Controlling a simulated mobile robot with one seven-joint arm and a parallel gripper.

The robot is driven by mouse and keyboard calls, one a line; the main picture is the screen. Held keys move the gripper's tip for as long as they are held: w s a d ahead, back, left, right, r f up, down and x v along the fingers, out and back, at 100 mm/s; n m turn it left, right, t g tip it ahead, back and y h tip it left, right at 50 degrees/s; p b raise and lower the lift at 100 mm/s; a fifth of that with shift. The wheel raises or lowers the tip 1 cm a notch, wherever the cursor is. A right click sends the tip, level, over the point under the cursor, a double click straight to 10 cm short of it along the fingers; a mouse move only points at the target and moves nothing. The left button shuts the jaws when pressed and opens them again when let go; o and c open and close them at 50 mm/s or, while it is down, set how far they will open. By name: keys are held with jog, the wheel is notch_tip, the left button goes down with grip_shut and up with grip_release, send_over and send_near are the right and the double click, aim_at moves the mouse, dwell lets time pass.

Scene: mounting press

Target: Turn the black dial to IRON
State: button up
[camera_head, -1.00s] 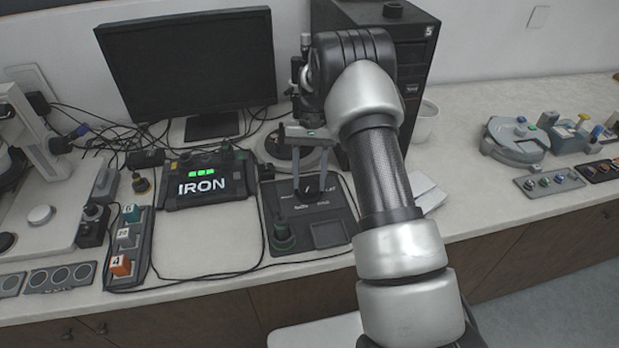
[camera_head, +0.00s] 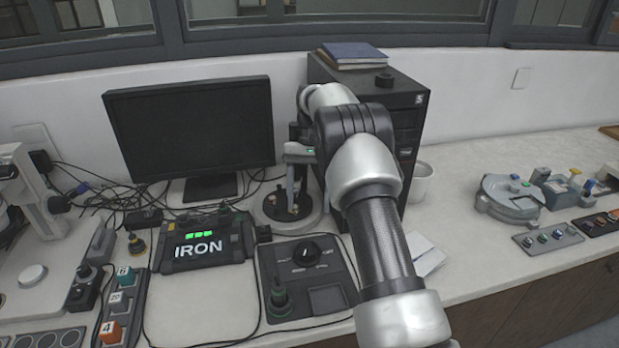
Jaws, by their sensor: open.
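The black dial (camera_head: 306,252) sits on a flat dark control panel (camera_head: 343,275) on the bench, with a pale pointer mark and small labels around it that are too blurred to read for sure. The display box (camera_head: 205,240) to its left shows IRON in white letters under green blocks.
A monitor (camera_head: 190,125) and a black tower (camera_head: 400,100) stand behind, with a white cup (camera_head: 420,180) at right. Numbered blocks (camera_head: 110,332) lie front left.

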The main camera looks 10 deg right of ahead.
jog(key=p+v, duration=0.1)
jog(key=v, duration=0.5)
jog(key=shift+f, duration=0.1)
jog(key=s+a+r+n+t+p, duration=0.1)
jog(key=s+r+t+p, duration=0.15)
jog(key=s+r, duration=0.65)
jog(key=s+a+r+n+t+p, duration=0.1)
jog(key=s+r+t, duration=0.25)
jog(key=r, duration=0.95)
jog(key=s+f+n+t+h+p, duration=0.1)
jog(key=s+f+t+p, duration=0.1)
jog(key=s, duration=2)
jog(key=shift+a+f+n+t, duration=0.3)
jog(key=shift+f+n+t, duration=0.15)
jog(key=shift+t, duration=0.45)
